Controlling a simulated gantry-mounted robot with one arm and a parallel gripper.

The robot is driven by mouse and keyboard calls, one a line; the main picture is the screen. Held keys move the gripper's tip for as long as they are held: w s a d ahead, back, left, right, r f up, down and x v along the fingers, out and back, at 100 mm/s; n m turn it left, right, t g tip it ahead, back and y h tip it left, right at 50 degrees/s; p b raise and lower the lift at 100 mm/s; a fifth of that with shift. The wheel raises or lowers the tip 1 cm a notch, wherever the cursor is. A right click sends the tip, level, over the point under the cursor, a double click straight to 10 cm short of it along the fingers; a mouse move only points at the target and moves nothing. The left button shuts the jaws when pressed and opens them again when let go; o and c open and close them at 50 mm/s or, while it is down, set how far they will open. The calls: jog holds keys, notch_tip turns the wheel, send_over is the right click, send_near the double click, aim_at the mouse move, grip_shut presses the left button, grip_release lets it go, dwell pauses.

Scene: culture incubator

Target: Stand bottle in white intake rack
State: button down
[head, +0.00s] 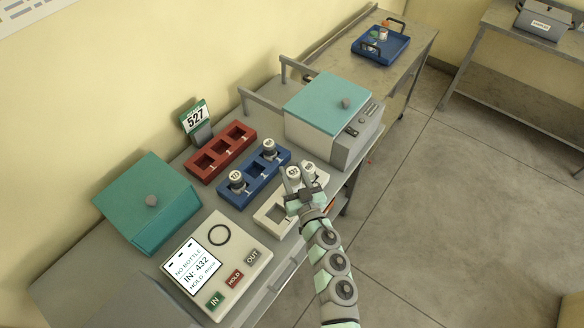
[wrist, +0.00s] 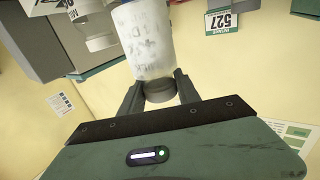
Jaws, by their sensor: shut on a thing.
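My gripper (head: 300,194) is shut on a bottle (head: 293,174) over the white intake rack (head: 283,231), which stands at the front edge of the bench. In the wrist view the held bottle (wrist: 147,40) has a pale, marked body and a dark end between the fingers (wrist: 159,90). Another pale-topped bottle (head: 309,168) is just right of the held one, at the rack's far end. My gripper and arm hide part of the rack. The near slot of the rack looks empty. I cannot tell whether the held bottle touches the rack.
A blue rack (head: 262,184) holds two bottles, and a red rack (head: 222,152) looks empty. A sign reading 527 (head: 195,119) stands behind. A teal-lidded machine (head: 330,110) is to the right, a teal box (head: 148,205) and control panel (head: 215,262) to the left.

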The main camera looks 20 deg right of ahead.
aim_at(296, 191)
jog(key=shift+f+b, duration=2.95)
jog(key=shift+f, duration=0.05)
jog(key=shift+f+b, duration=0.4)
jog(key=shift+f, duration=0.15)
jog(key=c, duration=0.8)
grip_release()
jog(key=s, duration=1)
jog(key=shift+s+a+f, duration=0.1)
jog(key=shift+s+a, duration=0.15)
jog(key=shift+s, duration=0.15)
